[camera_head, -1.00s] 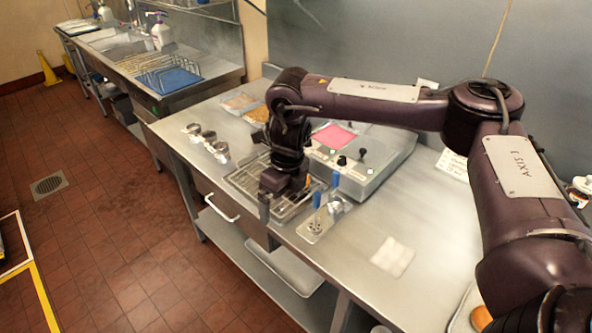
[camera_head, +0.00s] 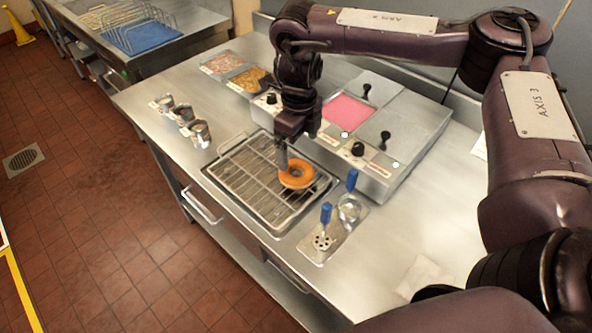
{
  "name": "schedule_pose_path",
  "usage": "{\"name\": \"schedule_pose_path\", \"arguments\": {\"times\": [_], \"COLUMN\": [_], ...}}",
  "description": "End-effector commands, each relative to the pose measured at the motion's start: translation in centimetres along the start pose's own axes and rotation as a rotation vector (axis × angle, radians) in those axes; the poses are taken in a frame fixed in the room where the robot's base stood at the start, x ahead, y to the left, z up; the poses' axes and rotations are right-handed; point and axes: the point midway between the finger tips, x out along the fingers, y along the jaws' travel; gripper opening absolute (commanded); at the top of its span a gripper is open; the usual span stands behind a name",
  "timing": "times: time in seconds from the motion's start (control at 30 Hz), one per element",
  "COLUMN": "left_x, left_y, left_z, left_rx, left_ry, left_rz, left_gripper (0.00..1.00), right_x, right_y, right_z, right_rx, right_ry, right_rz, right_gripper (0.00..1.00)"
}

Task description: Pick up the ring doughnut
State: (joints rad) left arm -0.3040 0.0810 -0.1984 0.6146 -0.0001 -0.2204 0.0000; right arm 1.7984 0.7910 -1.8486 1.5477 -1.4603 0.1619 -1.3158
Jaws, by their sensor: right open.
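The ring doughnut (camera_head: 297,175), golden brown with a pale band, lies on the right part of a wire rack (camera_head: 248,176) set in a metal tray. My right gripper (camera_head: 287,155) points down just above and beside the doughnut's left and far side. One grey finger shows clearly, close to the doughnut's left edge; whether it touches cannot be told. The other finger is mostly hidden. The jaws are open and the doughnut rests on the rack. My left gripper is out of view.
A glaze unit (camera_head: 416,128) with a pink basin (camera_head: 347,112) and black knobs stands behind the rack. Blue-handled tools (camera_head: 325,228) stand on a small plate at its right. Several metal cups (camera_head: 184,118) are at the left. The front right counter is mostly clear.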

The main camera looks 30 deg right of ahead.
Motion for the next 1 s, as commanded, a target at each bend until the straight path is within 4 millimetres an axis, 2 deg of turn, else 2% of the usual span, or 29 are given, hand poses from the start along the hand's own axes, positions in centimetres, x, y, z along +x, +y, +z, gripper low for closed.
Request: {"name": "schedule_pose_path", "arguments": {"times": [0.07, 0.3, 0.47, 0.57, 0.7, 1.0], "left_x": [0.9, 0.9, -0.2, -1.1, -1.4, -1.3], "left_y": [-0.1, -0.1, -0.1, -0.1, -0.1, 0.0], "left_z": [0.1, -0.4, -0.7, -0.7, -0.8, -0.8], "left_rx": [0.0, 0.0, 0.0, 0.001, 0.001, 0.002], "left_ry": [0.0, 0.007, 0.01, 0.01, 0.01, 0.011], "left_rz": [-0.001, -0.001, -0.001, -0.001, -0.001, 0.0], "left_gripper": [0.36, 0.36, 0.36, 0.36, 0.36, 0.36], "right_x": [0.9, 3.2, 4.6, 6.2, 8.0, 8.6], "right_y": [0.0, 0.1, 0.4, 0.7, 0.6, 0.6], "right_z": [0.0, 0.0, 0.3, 0.7, 0.7, 0.7], "right_rx": [0.0, 0.0, -0.001, -0.001, 0.001, 0.001], "right_ry": [0.0, 0.003, 0.003, 0.004, 0.002, 0.0], "right_rz": [0.0, 0.002, 0.0, 0.0, 0.001, 0.0], "right_gripper": [1.0, 1.0, 1.0, 1.0, 1.0, 0.99]}}
